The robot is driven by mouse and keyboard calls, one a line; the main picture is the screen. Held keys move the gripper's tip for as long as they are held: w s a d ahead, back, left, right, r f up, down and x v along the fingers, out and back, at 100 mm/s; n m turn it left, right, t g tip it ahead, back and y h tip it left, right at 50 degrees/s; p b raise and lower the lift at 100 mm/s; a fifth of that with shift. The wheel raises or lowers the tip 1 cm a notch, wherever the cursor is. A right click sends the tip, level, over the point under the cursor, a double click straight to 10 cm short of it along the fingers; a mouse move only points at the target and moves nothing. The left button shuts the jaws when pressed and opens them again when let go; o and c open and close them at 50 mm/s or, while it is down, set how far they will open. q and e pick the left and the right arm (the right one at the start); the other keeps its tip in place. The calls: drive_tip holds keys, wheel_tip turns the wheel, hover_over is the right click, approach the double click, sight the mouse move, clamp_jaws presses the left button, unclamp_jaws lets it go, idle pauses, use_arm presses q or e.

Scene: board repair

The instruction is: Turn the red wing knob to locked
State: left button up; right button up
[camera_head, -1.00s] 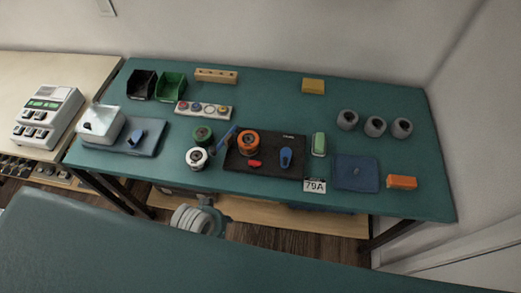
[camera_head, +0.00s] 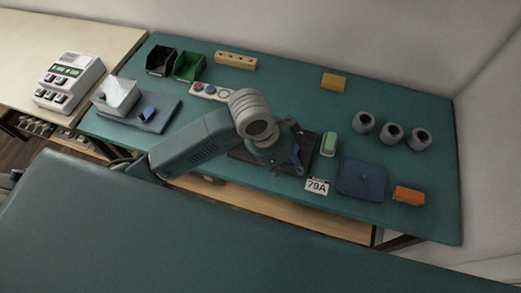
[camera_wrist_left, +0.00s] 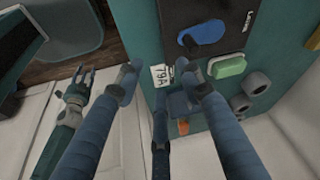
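The red wing knob is hidden in the head view behind my left arm and does not show in the left wrist view. The dark board (camera_head: 319,159) it sits on is partly covered by my left gripper (camera_head: 288,158). In the left wrist view the board (camera_wrist_left: 183,13) lies at the top, with a blue wing knob (camera_wrist_left: 203,33) on it. My left gripper (camera_wrist_left: 162,75) is open and empty there, its blue fingers spread below the board. My right gripper (camera_wrist_left: 84,76) shows at the left of that view, fingers apart and empty.
A green block (camera_head: 330,144) and a 79A label (camera_head: 317,186) lie by the board. A blue mat (camera_head: 361,180), an orange block (camera_head: 408,195) and grey cylinders (camera_head: 392,133) are to the right. Bins (camera_head: 188,66) and a white box (camera_head: 117,94) are left.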

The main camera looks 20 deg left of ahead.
use_arm(q)
drive_tip(key=w+a+r+m+g+y, duration=0.2)
drive_tip(key=w+a+r+m+y, duration=0.3)
drive_tip(key=a, duration=0.4)
drive_tip(key=shift+n+h, duration=0.4)
drive_tip(key=shift+h, duration=0.2)
drive_tip(key=f, duration=0.3)
drive_tip(key=f+p, duration=0.1)
drive_tip(key=f, duration=0.2)
drive_tip(key=s+f, duration=0.1)
drive_tip(key=f, duration=0.3)
drive_tip(key=shift+a, duration=0.25)
clamp_jaws()
